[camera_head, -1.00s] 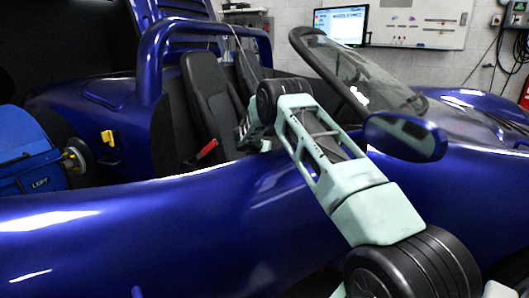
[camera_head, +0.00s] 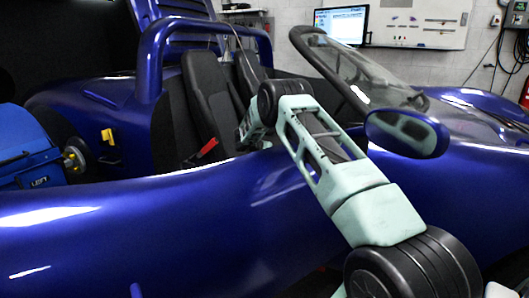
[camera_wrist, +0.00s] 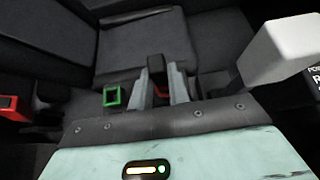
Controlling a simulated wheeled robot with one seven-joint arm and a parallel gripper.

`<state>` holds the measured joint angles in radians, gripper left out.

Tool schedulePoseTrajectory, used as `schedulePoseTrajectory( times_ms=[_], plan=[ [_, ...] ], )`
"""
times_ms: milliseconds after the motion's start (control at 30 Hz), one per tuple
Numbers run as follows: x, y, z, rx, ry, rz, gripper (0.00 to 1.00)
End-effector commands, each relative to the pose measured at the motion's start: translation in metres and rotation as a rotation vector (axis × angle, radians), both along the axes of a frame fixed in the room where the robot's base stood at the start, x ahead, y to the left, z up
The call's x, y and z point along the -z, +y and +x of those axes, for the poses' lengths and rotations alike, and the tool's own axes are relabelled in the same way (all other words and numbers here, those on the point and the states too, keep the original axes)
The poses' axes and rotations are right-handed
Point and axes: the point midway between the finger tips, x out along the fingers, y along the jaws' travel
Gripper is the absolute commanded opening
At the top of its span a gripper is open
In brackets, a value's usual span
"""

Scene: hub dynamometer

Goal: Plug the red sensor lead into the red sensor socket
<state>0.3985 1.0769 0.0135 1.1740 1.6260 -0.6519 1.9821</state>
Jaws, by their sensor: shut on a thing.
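My gripper (camera_wrist: 163,80) shows in the wrist view, with its two pale fingers shut on a small black piece that has a red part (camera_wrist: 161,93) low between them. This looks like the red sensor lead; its cable cannot be made out. A red piece with a dark middle (camera_wrist: 10,104) is at the left edge of the wrist view, apart from my gripper. It may be the red sensor socket, but I cannot tell surely.
A green square frame (camera_wrist: 112,97) is just left of my fingers, near the dark seat (camera_wrist: 142,45). A white block (camera_wrist: 279,50) stands close at the upper right, beside a black lettered panel (camera_wrist: 313,88). The blue car body (camera_head: 150,225) and side mirror (camera_head: 406,134) surround my arm.

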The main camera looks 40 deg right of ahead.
Motion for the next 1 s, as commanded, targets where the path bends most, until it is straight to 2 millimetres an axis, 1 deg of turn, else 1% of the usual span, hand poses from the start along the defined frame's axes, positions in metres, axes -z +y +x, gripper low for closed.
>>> schedulePoseTrajectory(
  times_ms=[333,867,1000],
  plan=[
    [0.000,0.000,0.000,0.000,0.000,0.000,0.00],
    [0.015,0.000,0.000,0.001,-0.001,0.000,0.00],
    [0.013,0.000,0.000,0.000,0.000,0.000,0.00]
  ],
)
